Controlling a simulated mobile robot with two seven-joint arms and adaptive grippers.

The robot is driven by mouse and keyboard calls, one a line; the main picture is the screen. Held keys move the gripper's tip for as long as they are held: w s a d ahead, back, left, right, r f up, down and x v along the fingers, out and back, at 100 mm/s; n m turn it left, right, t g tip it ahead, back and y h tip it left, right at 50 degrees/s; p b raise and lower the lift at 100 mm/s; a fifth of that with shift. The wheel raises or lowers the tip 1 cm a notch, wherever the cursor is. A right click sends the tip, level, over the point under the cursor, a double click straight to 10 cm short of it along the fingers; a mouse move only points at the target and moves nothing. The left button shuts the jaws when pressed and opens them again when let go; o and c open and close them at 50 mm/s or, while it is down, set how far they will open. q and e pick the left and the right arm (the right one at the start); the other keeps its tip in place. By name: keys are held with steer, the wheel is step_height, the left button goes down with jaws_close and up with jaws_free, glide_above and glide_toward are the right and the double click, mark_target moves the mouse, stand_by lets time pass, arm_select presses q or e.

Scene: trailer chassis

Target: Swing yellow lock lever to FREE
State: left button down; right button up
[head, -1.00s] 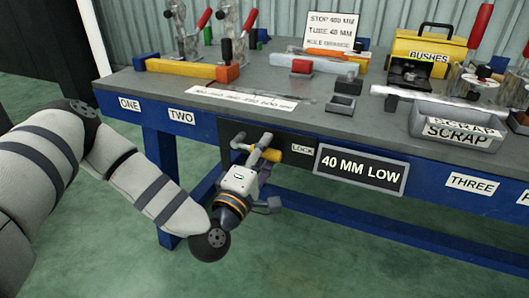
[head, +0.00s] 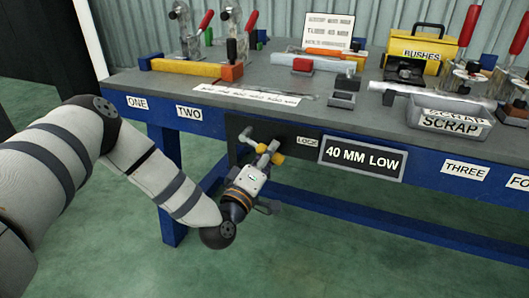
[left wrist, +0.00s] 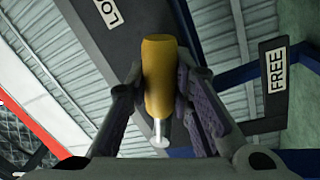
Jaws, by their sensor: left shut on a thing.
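The yellow lock lever (head: 278,159) is on a dark plate at the front of the bench, left of the LOCK label (head: 307,141). It slants down to the right, and my fingers hide its middle. My left gripper (head: 265,147) is shut on it. In the left wrist view the lever (left wrist: 158,75) stands between the fingers of my left gripper (left wrist: 163,110). There the label cut to "LO" (left wrist: 108,11) is at upper left and the FREE label (left wrist: 277,68) is at right. The FREE label cannot be seen in the head view. My right gripper is not in view.
The 40 MM LOW sign (head: 362,158) stands out from the bench front just right of the lever. The blue bench (head: 215,121) carries clamps, a yellow BUSHES box (head: 414,50) and a SCRAP tray (head: 450,124). Open floor lies in front, with a blue rail under the bench.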

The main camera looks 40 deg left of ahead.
arm_select(q)
steer(key=m, duration=0.1)
steer(key=a+f+m+p, duration=0.1)
steer(key=m, duration=0.1)
steer(key=shift+s+f+h, duration=0.15)
steer(key=shift+h, duration=0.25)
steer(key=shift+s+a+f+m+g+h+p, duration=0.2)
steer(key=shift+a+f+m+p, duration=0.4)
steer(key=shift+m, duration=0.95)
steer(key=shift+s+a+f+m+g+h+p, duration=0.3)
steer(key=shift+a+m+p, duration=0.5)
steer(key=shift+m, duration=0.7)
steer(key=shift+a+f+m+g+p, duration=0.1)
steer(key=shift+a+f+m+p, duration=0.6)
steer(key=shift+m, duration=0.85)
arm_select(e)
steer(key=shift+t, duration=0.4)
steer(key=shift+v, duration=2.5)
arm_select(q)
steer(key=shift+a+r, duration=0.1)
steer(key=shift+r, duration=0.05)
steer(key=c, duration=1.4)
jaws_free()
